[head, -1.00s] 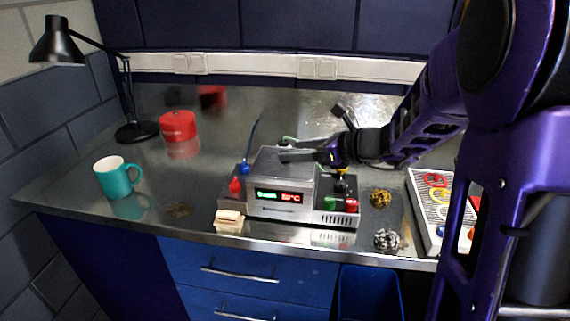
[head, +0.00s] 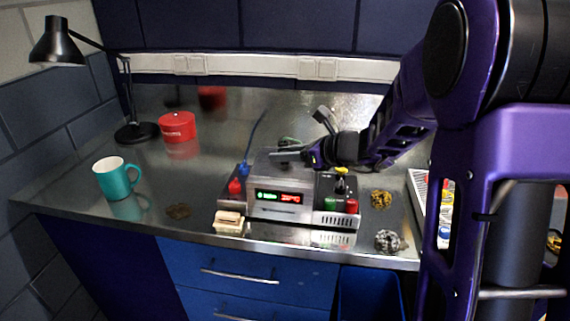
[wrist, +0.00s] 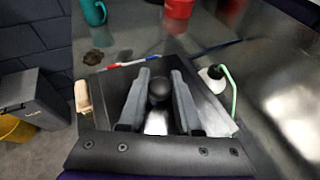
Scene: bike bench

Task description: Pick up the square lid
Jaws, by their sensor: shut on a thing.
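The square lid (wrist: 110,88) shows in the wrist view as a dark flat panel with a round black knob (wrist: 159,88). My gripper (wrist: 160,78) has one finger on each side of the knob and is shut on it. In the head view my gripper (head: 293,156) is over the top of the silver box (head: 283,208) with the lit display. My gripper and the steep view partly hide the lid there. I cannot tell whether the lid touches the box or is slightly above it.
A teal mug (head: 116,178), a red pot (head: 177,127) and a black lamp (head: 136,131) stand to the left. A cream block (head: 228,221) lies at the front edge. Wire wool (head: 388,240) and a tray (head: 419,205) are right.

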